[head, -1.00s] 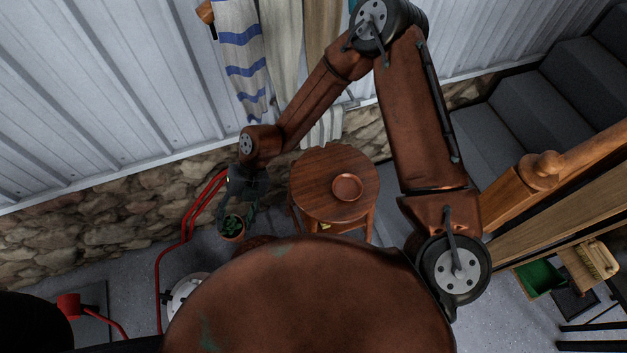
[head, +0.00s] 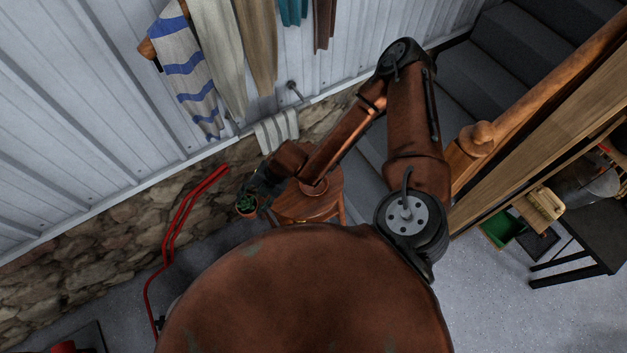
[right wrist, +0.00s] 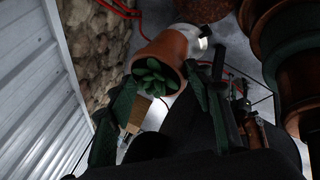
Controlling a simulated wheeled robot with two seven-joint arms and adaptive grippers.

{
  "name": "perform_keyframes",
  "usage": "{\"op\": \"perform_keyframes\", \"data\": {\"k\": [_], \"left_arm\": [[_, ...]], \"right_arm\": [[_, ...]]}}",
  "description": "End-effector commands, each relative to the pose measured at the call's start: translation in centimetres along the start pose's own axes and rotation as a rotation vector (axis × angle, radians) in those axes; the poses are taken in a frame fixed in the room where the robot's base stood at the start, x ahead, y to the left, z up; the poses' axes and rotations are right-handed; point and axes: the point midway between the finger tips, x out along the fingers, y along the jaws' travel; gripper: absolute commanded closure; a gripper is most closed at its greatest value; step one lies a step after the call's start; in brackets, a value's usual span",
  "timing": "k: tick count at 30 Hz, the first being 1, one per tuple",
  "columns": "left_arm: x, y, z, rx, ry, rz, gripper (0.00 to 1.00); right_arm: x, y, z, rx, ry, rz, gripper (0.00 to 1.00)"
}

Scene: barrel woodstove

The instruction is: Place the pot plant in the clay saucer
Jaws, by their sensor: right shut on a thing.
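The pot plant is a small green succulent in a terracotta pot (head: 246,210). My right gripper (head: 256,197) is shut on it, just left of the round wooden table (head: 322,207). In the right wrist view the pot (right wrist: 166,50) is tilted between the two dark fingers (right wrist: 160,98), its leaves facing the camera. The clay saucer (head: 314,189) lies on the table, partly hidden under my right forearm. The pot is apart from the saucer, to its left. My left gripper is not in view.
A red tubular frame (head: 172,240) stands left of the pot by the stone wall (head: 120,235). Towels (head: 195,75) hang on the metal wall behind. A wooden railing (head: 540,100) and dark steps (head: 520,50) are at the right.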

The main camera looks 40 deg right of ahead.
Motion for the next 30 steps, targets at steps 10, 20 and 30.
{"op": "perform_keyframes", "data": {"k": [10, 20, 30], "left_arm": [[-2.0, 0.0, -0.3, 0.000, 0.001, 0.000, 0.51], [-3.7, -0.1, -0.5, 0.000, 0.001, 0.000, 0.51], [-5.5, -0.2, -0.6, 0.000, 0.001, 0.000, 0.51]], "right_arm": [[-1.1, -3.6, 3.8, 0.162, -0.081, 0.049, 1.00], [-2.2, -7.6, 6.9, 0.300, -0.152, 0.094, 1.00], [-3.9, -12.4, 9.7, 0.440, -0.223, 0.139, 1.00]]}}
